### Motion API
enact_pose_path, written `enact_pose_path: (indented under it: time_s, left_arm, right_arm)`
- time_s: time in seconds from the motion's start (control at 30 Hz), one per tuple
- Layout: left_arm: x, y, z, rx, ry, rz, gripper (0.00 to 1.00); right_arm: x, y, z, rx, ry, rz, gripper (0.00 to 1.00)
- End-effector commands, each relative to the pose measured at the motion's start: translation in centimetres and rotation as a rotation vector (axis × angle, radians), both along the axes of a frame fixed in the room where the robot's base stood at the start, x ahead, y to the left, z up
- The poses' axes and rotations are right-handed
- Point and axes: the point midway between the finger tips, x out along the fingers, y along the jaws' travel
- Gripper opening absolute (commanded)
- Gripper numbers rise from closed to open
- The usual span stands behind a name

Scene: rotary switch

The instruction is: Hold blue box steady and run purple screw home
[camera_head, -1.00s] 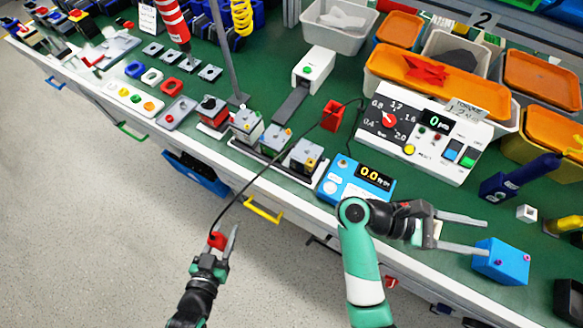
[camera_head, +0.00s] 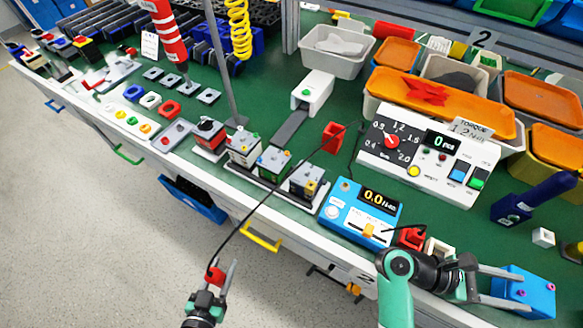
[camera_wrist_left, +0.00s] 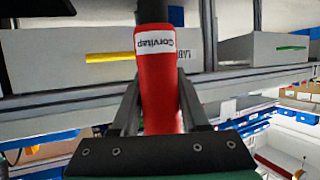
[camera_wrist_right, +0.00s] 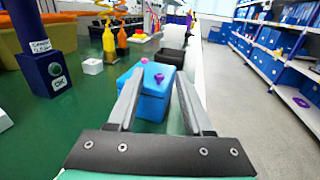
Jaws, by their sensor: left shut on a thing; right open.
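The blue box (camera_head: 515,282) stands on the bench at the lower right in the head view. Two purple screws (camera_head: 522,293) (camera_head: 548,286) show on it; they also show in the right wrist view (camera_wrist_right: 159,77). My right gripper (camera_head: 527,293) is open at the box, its fingers reaching along two sides; I cannot tell whether they touch it. In the right wrist view the box (camera_wrist_right: 152,108) lies between and beyond the fingertips. My left gripper (camera_head: 222,272) is shut on a red corded tool (camera_head: 214,276), low in front of the bench. The tool (camera_wrist_left: 160,85) fills its jaws.
A blue control unit (camera_head: 362,212) reading 0.0 and a white torque panel (camera_head: 440,150) stand on the bench. A dark blue post (camera_head: 535,197) and a white cube (camera_head: 543,237) are behind the box. A black cable runs from the tool across the bench edge.

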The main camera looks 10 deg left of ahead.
Motion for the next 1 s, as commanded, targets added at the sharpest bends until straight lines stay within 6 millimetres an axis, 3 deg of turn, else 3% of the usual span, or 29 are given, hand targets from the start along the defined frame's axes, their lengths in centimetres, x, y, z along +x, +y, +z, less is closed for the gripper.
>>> enact_pose_path:
  time_s: [0.2, 0.47, 0.5, 0.77, 1.0]
  left_arm:
    - [0.1, 0.0, -0.2, 0.0, -0.003, 0.0, 0.0]
    - [0.1, 0.0, -0.2, 0.0, -0.003, 0.0, 0.0]
    - [0.1, 0.0, -0.2, 0.0, -0.003, 0.0, 0.0]
    - [0.1, 0.0, -0.2, 0.0, -0.003, 0.0, 0.0]
    - [0.1, 0.0, -0.2, 0.0, -0.003, 0.0, 0.0]
  right_arm:
    - [-0.3, -2.3, -0.1, 0.0, 0.0, 0.0, 0.5]
    - [-0.3, -2.5, 0.0, 0.0, 0.001, 0.001, 0.5]
    - [-0.3, -2.5, 0.0, 0.0, 0.001, 0.001, 0.49]
    - [-0.3, -2.5, 0.0, 0.0, 0.0, 0.001, 0.02]
    - [-0.3, -2.5, 0.0, 0.0, 0.0, 0.001, 0.0]
